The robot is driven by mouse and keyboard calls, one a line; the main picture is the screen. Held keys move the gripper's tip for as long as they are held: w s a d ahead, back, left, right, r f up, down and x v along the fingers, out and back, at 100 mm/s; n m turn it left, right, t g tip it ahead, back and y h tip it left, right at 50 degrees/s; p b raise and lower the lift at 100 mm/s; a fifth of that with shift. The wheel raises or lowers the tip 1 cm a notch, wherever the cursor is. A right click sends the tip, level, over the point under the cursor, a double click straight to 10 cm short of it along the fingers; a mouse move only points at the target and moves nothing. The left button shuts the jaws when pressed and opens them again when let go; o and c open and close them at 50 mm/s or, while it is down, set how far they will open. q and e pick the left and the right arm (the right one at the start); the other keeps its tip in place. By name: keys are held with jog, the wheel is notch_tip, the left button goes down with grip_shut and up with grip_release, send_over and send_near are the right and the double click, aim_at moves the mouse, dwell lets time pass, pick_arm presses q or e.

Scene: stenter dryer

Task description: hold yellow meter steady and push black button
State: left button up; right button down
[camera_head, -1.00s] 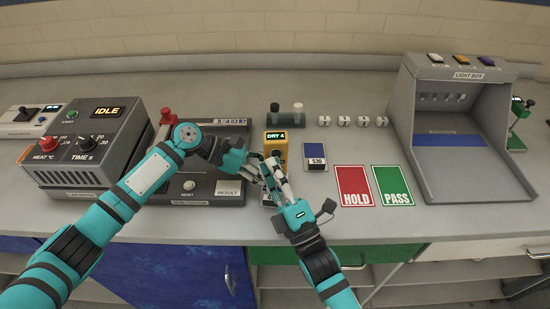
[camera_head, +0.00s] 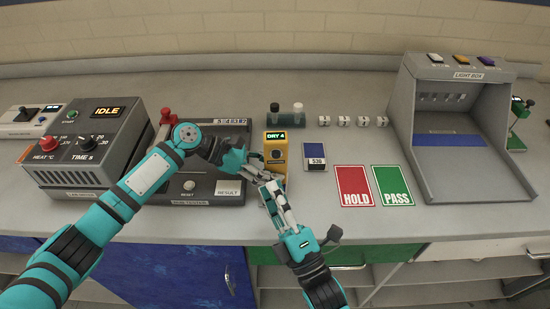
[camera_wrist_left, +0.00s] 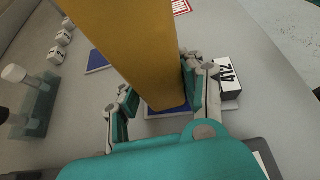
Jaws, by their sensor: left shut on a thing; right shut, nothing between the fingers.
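The yellow meter (camera_head: 281,165) stands upright in the middle of the bench, its green display reading "DRY 4". A round black button (camera_head: 276,154) shows on its face. My left gripper (camera_head: 256,170) reaches in from the left and is shut on the meter's lower part. In the left wrist view the meter (camera_wrist_left: 140,45) rises between the two fingers of the left gripper (camera_wrist_left: 158,98). My right gripper (camera_head: 268,187) is shut and empty, just below and in front of the meter, close to the left fingers. Its fingertips partly overlap the left gripper's.
Small bottles (camera_head: 298,113) stand behind. The grey tester (camera_head: 200,195) is on the left.

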jog(key=shift+s, duration=0.3)
pick_arm(q)
jog(key=o, duration=0.9)
jog(key=shift+o, duration=0.2)
